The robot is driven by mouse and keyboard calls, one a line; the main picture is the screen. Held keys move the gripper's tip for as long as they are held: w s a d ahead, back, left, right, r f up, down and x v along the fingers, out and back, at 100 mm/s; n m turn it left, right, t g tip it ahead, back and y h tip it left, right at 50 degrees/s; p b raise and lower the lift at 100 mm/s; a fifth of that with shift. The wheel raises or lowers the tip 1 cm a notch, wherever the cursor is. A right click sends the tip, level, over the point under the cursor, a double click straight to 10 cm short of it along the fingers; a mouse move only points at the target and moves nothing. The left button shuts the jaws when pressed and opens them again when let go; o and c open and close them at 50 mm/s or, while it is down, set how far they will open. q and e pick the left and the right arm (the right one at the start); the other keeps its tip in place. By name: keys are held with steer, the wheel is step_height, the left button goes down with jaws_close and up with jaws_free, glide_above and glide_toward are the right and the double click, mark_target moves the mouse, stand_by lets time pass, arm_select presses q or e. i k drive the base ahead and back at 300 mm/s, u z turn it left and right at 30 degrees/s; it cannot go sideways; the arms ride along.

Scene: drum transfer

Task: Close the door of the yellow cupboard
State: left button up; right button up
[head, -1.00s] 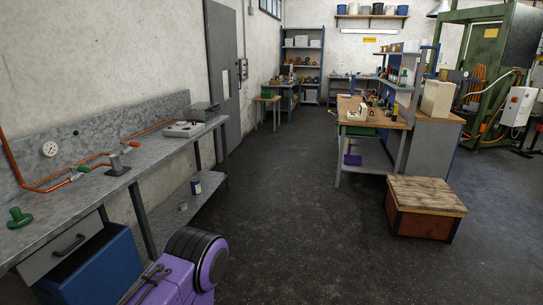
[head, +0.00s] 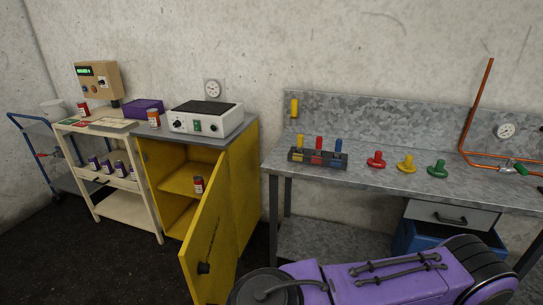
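The yellow cupboard (head: 247,182) stands against the wall left of centre, under a grey top. Inside is a shelf (head: 180,181) with a red can (head: 198,185) near the door's edge. My purple arm crosses the bottom right, in front of the bench. Neither gripper's fingers show.
A white hotplate-like device (head: 206,120) and a red can (head: 153,118) stand on the cupboard top. A cream trolley (head: 100,200) is on the left. A metal bench (head: 350,175) with coloured valve knobs is on the right. Dark floor (head: 120,270) is clear at front left.

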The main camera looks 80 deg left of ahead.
mark_target(209, 239)
steer(key=u, duration=2.7)
